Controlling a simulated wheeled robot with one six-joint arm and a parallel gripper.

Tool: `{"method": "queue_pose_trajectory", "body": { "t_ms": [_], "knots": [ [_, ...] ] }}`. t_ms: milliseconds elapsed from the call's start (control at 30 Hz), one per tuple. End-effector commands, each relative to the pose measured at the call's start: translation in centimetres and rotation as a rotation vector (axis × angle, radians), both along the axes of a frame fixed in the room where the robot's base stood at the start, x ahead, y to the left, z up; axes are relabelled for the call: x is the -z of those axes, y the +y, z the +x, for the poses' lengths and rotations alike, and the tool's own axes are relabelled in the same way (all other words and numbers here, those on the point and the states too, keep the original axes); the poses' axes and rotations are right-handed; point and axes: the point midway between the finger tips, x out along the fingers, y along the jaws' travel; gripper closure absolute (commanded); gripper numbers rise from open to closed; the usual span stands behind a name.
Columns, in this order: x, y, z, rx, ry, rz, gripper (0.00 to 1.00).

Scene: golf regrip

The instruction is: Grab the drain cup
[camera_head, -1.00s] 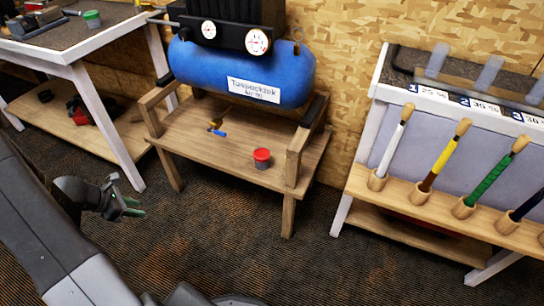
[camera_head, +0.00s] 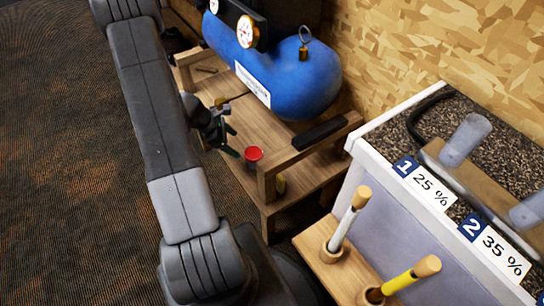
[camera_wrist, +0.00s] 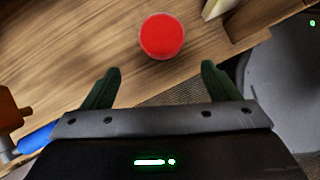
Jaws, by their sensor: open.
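A small red cup (camera_head: 254,154), which I take to be the drain cup, stands on the low wooden bench (camera_head: 222,120) under the blue compressor tank. In the wrist view the red cup (camera_wrist: 161,36) shows as a round red top, ahead of my gripper and roughly centred between its fingers. My gripper (camera_wrist: 158,80) is open with its two green fingers apart and nothing between them. In the head view my gripper (camera_head: 229,140) is just left of the cup, apart from it and partly hidden by my arm.
The blue tank (camera_head: 300,80) overhangs the bench. A wooden post and rail (camera_head: 300,152) close off the bench's right end. A blue-handled valve (camera_wrist: 36,138) is at lower left in the wrist view.

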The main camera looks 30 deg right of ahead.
Motion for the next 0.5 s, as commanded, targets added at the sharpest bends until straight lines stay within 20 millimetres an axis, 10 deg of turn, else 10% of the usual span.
{"method": "queue_pose_trajectory", "body": {
  "t_ms": [500],
  "knots": [
    [7.0,-4.1,-1.4,0.001,0.002,0.001,0.18]
  ]
}}
